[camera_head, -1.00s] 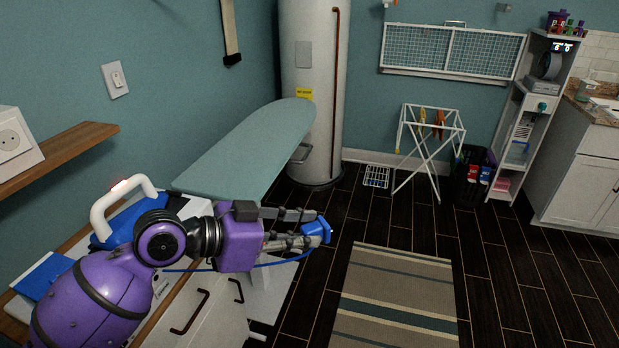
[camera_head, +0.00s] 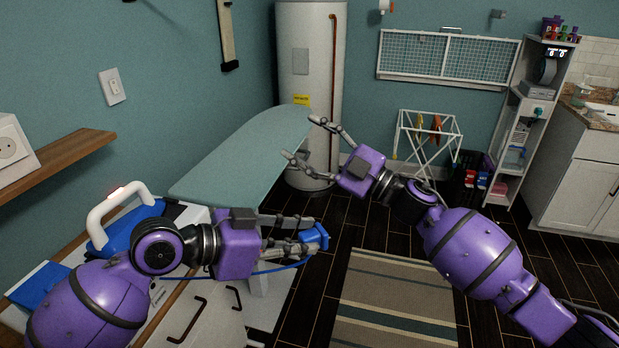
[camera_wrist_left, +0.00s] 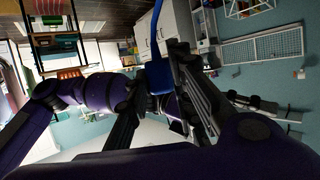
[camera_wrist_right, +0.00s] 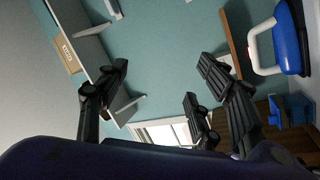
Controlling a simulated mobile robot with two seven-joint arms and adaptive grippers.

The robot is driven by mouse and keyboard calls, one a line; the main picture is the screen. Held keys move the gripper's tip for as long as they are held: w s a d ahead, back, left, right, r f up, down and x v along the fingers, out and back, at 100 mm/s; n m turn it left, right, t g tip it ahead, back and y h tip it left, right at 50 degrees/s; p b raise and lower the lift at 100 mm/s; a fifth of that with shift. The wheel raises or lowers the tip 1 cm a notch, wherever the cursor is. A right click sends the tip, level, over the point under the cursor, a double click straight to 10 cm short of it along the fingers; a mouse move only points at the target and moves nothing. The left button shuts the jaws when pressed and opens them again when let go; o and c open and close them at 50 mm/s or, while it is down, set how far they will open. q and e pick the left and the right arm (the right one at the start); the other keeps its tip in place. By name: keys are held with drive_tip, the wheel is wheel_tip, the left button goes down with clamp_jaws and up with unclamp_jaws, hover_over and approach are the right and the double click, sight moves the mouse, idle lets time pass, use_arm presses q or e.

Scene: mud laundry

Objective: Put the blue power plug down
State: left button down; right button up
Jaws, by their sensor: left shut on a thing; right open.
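The blue power plug (camera_head: 313,238) is held at the fingertips of my left gripper (camera_head: 300,236), in front of the ironing board. A blue cord runs from it back to the left, under the gripper. In the left wrist view the plug (camera_wrist_left: 159,78) sits between the fingers, with the cord going up. My right gripper (camera_head: 303,140) is open and empty, raised over the right edge of the ironing board in the head view. Its fingers are spread with nothing between them in the right wrist view (camera_wrist_right: 165,100).
The teal ironing board (camera_head: 235,160) has a bare top. A blue iron with a white handle (camera_head: 118,205) stands on the cabinet at left. A striped rug (camera_head: 395,300) lies on the floor.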

drive_tip(key=s+a+r+n+g+y, duration=0.1)
drive_tip(key=s+a+r+n+g, duration=0.45)
drive_tip(key=r+n+g, duration=0.2)
drive_tip(key=s+a+f+n+g+h, duration=0.1)
drive_tip(key=s+a+n+g+h, duration=0.55)
drive_tip(key=s+n, duration=0.35)
drive_tip(key=n+t+h, duration=0.3)
drive_tip(key=h, duration=1)
approach(310, 232)
wheel_tip(310, 232, down, 10)
drive_tip(key=shift+f, duration=0.15)
